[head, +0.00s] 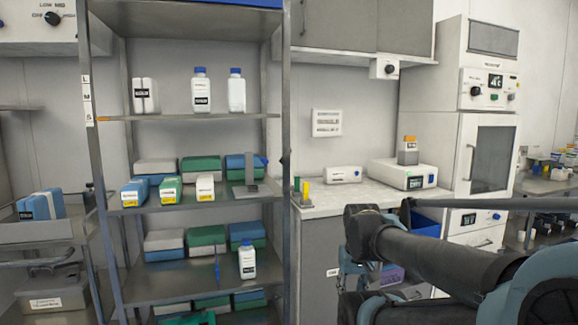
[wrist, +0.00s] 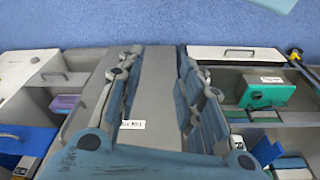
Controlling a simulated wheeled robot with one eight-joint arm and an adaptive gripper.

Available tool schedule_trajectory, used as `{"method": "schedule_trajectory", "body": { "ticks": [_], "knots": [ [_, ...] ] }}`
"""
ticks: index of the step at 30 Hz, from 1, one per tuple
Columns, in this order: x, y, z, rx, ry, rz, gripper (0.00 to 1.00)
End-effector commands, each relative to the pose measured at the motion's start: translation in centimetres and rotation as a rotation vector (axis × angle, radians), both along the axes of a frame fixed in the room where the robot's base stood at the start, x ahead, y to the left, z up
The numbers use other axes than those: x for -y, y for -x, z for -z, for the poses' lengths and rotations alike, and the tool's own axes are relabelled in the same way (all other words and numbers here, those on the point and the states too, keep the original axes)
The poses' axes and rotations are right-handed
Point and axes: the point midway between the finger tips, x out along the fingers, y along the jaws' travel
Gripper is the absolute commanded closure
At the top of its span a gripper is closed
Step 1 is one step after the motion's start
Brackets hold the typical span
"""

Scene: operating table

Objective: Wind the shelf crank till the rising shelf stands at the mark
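A tall grey metal shelf rack (head: 98,170) stands left of centre in the head view. The upper shelf (head: 175,117) has an orange strip (head: 102,119) at its left end, beside a post label strip (head: 87,98) marked L, M, S. I cannot tell if this is the rising shelf. A grey upright piece with a blue knob (head: 263,160) stands at the right of the middle shelf; I cannot tell whether it is the crank. My gripper (wrist: 158,65) is open in the wrist view, fingers apart with nothing held, a grey panel beyond them. In the head view my arm mostly hides it.
White bottles (head: 202,92) stand on the upper shelf, and coloured boxes (head: 171,190) fill the lower ones. A counter (head: 335,200) with white devices is right of the rack. A white cabinet (head: 490,150) stands farther right. Blue floor (wrist: 150,22) shows in the wrist view.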

Motion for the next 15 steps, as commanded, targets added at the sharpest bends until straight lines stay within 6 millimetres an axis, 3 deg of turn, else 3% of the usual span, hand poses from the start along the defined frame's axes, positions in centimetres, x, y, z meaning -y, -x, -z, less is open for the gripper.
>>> {"method": "schedule_trajectory", "body": {
  "ticks": [8,15],
  "knots": [
    [0.1,0.8,-0.5,0.009,0.011,-0.012,0.66],
    [1.5,-0.7,-1.1,-0.017,0.180,-0.170,0.66]
  ]
}}
